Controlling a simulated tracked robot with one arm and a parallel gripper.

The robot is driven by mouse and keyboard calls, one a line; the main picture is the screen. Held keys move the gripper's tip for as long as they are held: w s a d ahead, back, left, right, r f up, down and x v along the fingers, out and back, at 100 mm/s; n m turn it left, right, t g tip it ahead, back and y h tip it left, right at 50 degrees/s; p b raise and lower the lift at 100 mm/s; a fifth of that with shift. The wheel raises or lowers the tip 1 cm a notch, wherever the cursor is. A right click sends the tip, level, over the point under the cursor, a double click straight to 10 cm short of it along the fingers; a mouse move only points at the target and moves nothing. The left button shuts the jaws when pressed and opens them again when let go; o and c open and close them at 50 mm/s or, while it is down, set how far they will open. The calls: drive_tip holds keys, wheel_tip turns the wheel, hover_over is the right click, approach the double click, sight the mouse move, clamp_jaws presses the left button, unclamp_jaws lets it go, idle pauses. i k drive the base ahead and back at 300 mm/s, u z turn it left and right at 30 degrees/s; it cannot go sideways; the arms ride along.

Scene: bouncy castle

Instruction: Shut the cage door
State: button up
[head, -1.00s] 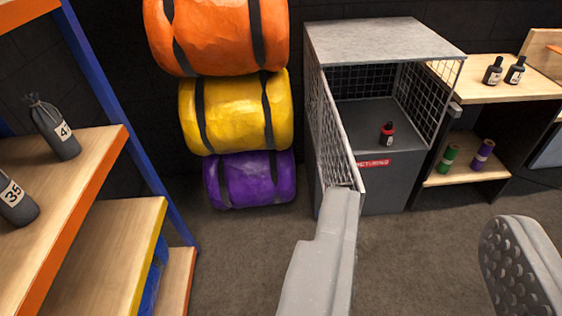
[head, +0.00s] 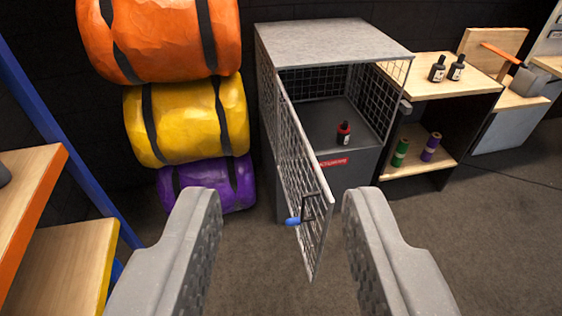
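The wire-mesh cage (head: 330,40) has a grey solid top and stands against the back wall. Its mesh door (head: 302,170) is hinged on the left and stands open, swung out toward me. A handle with a blue grip (head: 294,221) is on the door's lower outer part. A small dark bottle with a red top (head: 344,132) stands inside the cage, above a red label. My gripper (head: 278,205) is open and empty, one finger on each side of the door in the picture. I cannot tell whether the door's edge is between the fingers in depth.
Orange (head: 160,38), yellow (head: 187,120) and purple (head: 208,184) rolled bundles are stacked left of the cage. Wooden shelves (head: 62,255) with a blue post are at far left. A wooden unit (head: 425,88) with bottles and spools stands right of the cage. Floor at right is clear.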

sight(279, 83)
drive_tip(key=i, duration=0.85)
drive_tip(key=z, duration=0.05)
